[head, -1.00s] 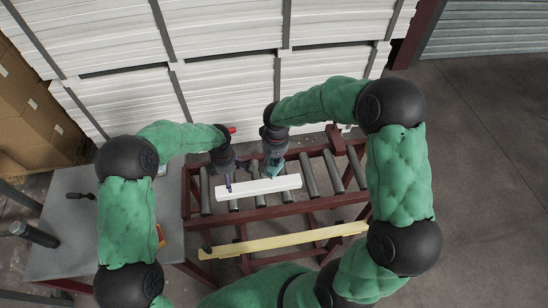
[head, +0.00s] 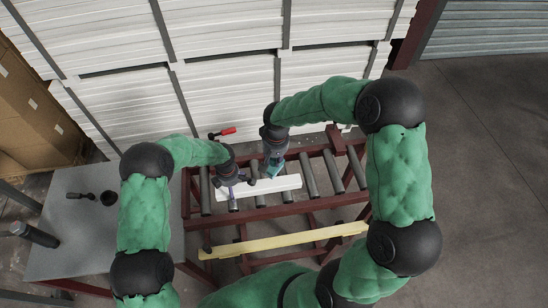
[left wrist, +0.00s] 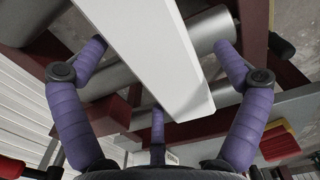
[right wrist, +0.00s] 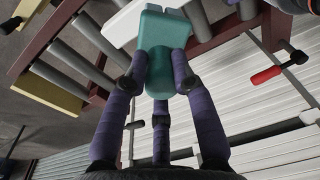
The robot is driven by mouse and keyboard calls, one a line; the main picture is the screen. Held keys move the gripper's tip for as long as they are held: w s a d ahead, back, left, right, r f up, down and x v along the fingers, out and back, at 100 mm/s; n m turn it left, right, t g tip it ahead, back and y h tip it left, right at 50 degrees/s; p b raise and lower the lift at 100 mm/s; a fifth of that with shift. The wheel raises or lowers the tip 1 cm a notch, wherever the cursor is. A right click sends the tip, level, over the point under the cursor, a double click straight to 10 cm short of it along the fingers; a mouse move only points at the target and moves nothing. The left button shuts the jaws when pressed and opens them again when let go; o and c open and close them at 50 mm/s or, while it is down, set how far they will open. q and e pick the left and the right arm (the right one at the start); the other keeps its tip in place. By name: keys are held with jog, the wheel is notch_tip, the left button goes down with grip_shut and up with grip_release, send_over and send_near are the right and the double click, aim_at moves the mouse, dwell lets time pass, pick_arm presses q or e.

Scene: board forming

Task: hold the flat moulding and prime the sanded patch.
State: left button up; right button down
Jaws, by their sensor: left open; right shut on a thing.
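The flat moulding (head: 268,186), a white bar, lies across the rollers of the red rack in the head view. My left gripper (head: 235,188) is over its left part. In the left wrist view, its purple fingers (left wrist: 160,55) are spread wide, with the moulding (left wrist: 165,75) between them and gaps on both sides. My right gripper (head: 274,168) is shut on a teal block (right wrist: 160,50) at the moulding's far edge. The block overlaps the white moulding (right wrist: 122,25) in the right wrist view; I cannot tell whether they touch. I cannot make out the sanded patch.
A yellow strip (head: 285,240) lies along the rack's near side. A red-handled clamp (head: 224,132) is behind the rack. A grey table (head: 65,235) at left carries a dark-handled tool (head: 80,195) and a black cup (head: 108,198). White board stacks (head: 230,90) stand behind.

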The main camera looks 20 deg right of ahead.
pick_arm(q)
jog(key=c, duration=1.2)
jog(key=shift+s+f, duration=0.1)
jog(key=shift+s, duration=0.05)
jog(key=shift+c, duration=0.2)
